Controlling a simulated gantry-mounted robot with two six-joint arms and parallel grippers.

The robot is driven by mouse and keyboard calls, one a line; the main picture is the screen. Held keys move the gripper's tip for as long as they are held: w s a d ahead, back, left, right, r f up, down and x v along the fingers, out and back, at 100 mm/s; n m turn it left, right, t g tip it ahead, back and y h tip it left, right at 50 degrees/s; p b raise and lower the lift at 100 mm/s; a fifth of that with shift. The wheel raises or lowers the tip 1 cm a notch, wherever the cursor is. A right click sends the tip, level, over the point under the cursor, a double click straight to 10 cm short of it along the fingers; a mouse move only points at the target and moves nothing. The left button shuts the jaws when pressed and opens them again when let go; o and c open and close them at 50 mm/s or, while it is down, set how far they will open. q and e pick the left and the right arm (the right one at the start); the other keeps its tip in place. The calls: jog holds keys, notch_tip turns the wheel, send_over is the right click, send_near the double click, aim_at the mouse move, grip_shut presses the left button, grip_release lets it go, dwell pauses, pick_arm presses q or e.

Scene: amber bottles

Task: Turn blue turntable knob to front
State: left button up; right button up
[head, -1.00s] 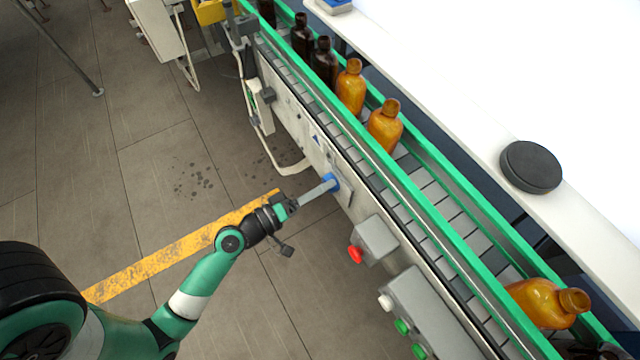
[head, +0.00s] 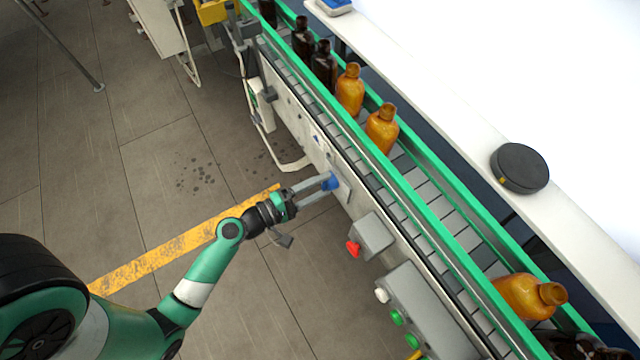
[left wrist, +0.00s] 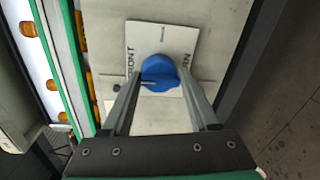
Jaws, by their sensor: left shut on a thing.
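The blue turntable knob (head: 331,182) sits on a pale label plate on the side of the conveyor. In the left wrist view the knob (left wrist: 160,70) has a short mark near its lower left edge, and the plate (left wrist: 150,32) reads FRONT on the left; the lettering on the right is partly hidden. My left gripper (head: 326,183) reaches the knob from the left, with its two grey fingers on either side of it, shut on it. The fingers also flank the knob in the left wrist view. My right gripper is not in view.
A grey box with a red button (head: 353,248) and a panel with green buttons (head: 397,317) stick out near the knob. A black puck (head: 520,167) rests on the white ledge.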

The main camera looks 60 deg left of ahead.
pick_arm(q)
jog(key=shift+r, duration=0.3)
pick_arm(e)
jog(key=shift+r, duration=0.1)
pick_arm(q)
jog(key=o, duration=1.3)
jog(key=shift+f, duration=0.15)
jog(key=shift+s, duration=0.1)
